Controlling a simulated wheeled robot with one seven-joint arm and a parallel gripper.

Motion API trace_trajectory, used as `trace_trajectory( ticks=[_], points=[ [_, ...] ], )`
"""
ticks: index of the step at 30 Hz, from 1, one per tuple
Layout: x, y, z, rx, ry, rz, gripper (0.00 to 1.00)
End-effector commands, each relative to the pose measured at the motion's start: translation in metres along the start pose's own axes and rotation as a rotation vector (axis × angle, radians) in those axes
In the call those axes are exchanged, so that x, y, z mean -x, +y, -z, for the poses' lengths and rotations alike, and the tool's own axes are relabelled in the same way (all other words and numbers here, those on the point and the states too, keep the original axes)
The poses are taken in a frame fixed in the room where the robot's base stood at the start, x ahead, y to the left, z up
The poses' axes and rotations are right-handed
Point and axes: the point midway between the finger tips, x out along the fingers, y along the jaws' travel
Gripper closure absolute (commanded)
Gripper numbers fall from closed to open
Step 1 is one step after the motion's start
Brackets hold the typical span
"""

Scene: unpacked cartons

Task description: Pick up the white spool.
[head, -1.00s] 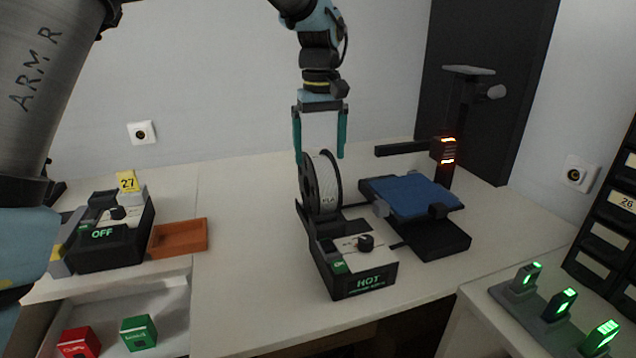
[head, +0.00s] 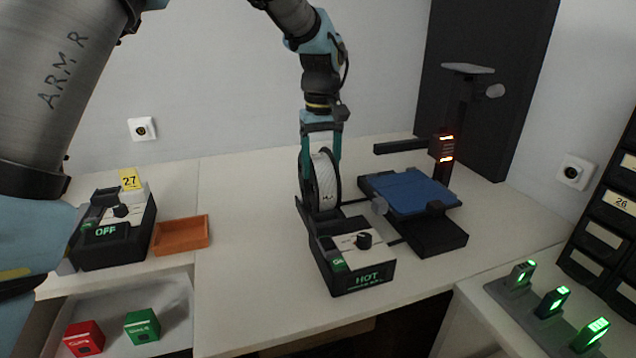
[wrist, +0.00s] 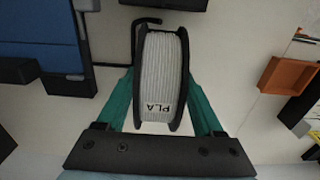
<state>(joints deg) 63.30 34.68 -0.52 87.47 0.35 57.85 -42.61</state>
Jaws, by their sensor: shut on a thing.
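The white spool (head: 325,181) has black side flanges and white filament, with a "PLA" label seen in the wrist view (wrist: 160,75). It stands upright behind the black control box marked "HOT" (head: 352,262), at the left of the printer (head: 418,230) with its blue bed. My gripper (head: 320,160) points down over the spool, with one teal finger on each side of it, and is shut on it. In the wrist view the spool fills the space between the fingers. The spool's underside and its contact with the stand are hidden.
A second box marked "OFF" (head: 112,232) and an orange tray (head: 182,234) are at the left. Red (head: 84,338) and green (head: 142,326) cubes lie in an open drawer. Green-lit devices (head: 553,301) stand at the front right.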

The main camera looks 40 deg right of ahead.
Motion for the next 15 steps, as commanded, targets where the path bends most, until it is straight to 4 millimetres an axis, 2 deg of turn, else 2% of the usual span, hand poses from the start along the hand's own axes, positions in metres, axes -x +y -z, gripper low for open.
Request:
trace_trajectory(
  ticks=[2, 13, 15],
  points=[
    [0.0002, -0.0001, 0.0001, 0.000, 0.000, 0.000, 0.56],
    [0.0003, -0.0002, 0.0002, 0.000, 0.000, 0.000, 0.98],
    [0.0003, -0.0002, 0.0002, 0.000, 0.000, 0.000, 1.00]
  ],
)
